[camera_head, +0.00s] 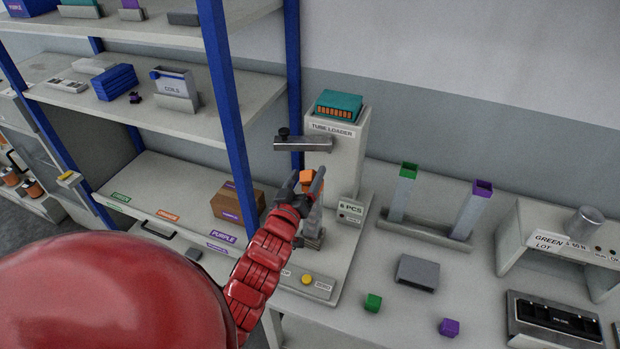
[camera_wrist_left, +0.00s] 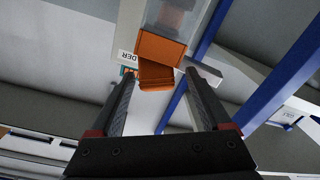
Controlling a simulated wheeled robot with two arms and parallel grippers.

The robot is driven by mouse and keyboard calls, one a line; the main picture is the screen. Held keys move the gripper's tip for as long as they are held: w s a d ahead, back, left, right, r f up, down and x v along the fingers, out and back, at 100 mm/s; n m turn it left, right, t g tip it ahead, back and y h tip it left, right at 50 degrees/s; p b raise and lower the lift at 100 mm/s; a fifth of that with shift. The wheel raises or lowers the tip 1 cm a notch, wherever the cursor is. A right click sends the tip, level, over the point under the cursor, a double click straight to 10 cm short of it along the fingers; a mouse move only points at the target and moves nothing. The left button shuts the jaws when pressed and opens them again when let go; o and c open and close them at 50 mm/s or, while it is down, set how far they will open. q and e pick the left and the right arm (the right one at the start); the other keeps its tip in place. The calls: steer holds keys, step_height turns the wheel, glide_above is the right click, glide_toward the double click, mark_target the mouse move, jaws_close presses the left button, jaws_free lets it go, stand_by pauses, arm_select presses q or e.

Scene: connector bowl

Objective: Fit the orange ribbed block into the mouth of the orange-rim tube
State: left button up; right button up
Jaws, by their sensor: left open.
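The orange-rim tube (camera_wrist_left: 163,48) stands upright below the lever of the tube loader (camera_head: 342,165); its clear body runs up the inverted left wrist view. A second orange piece, apparently the ribbed block (camera_wrist_left: 155,80), shows at the mouth, against the rim. I cannot tell how deep it sits, or be sure it is not the inner wall of the mouth. In the head view the orange (camera_head: 306,178) shows as one patch between the fingers. My left gripper (camera_head: 307,182), also in the wrist view (camera_wrist_left: 160,76), is open, a finger on each side. My right gripper is not in view.
The loader's lever arm (camera_head: 302,144) hangs just above my gripper. A blue shelf post (camera_head: 228,100) stands close left. Right are the green-rim tube (camera_head: 403,195), purple-rim tube (camera_head: 472,210), green block (camera_head: 372,303), purple block (camera_head: 449,327) and grey block (camera_head: 417,272).

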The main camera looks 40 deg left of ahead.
arm_select(q)
steer(key=p+x, duration=0.1)
steer(key=x, duration=0.3)
steer(key=shift+d, duration=0.1)
steer(key=shift+r, duration=0.1)
jaws_close()
